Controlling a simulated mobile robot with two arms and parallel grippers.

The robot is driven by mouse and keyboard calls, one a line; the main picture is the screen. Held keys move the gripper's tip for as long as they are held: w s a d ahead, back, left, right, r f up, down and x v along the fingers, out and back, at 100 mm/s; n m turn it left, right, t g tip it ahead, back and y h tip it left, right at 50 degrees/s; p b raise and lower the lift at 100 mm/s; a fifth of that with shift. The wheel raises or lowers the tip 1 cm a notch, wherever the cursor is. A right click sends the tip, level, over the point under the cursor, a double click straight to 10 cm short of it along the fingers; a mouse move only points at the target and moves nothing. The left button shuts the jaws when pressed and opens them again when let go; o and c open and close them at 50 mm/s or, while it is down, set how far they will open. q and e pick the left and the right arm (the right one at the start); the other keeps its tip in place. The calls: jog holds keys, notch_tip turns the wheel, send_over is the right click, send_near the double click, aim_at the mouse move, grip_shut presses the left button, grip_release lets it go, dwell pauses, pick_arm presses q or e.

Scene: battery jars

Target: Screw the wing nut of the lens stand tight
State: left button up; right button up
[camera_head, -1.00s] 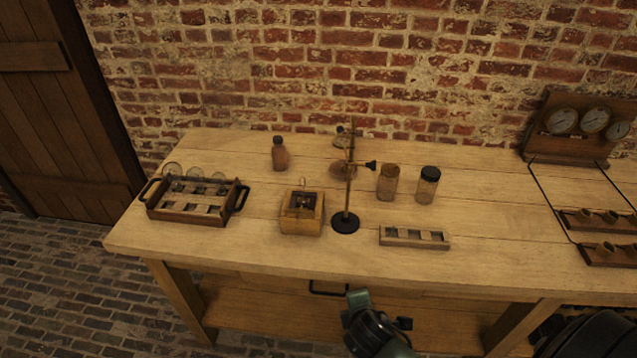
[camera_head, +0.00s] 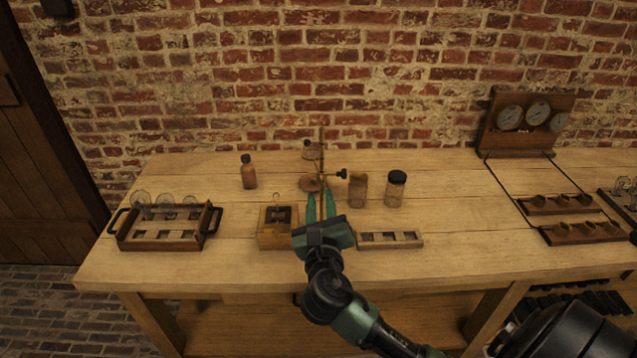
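The lens stand (camera_head: 322,146) is a thin upright brass rod near the middle of the bench. A small dark knob (camera_head: 342,174), seemingly the wing nut, sticks out to the right of the rod. Round pieces show at the rod's left, one high and one lower. My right gripper (camera_head: 320,200) is in front of the stand with its two green fingers pointing away, apart and seemingly empty. The knob is above and to the right of the fingertips, with a visible gap. My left gripper is not in view.
A wooden box (camera_head: 277,238) is left of the gripper, and a slotted block (camera_head: 391,240) is right. Two jars, one open-looking (camera_head: 357,190) and one black-lidded (camera_head: 395,190), stand right of the knob. A handled tray (camera_head: 163,243) and brown bottle (camera_head: 248,176) are left. Bare bench (camera_head: 460,190) lies farther right.

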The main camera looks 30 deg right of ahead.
aim_at(320, 179)
jog(key=p+x, duration=0.1)
jog(key=x, duration=0.6)
jog(key=shift+d+f, duration=0.1)
jog(key=shift+d, duration=0.05)
grip_shut()
jog(key=shift+f, duration=0.1)
dwell(1.1)
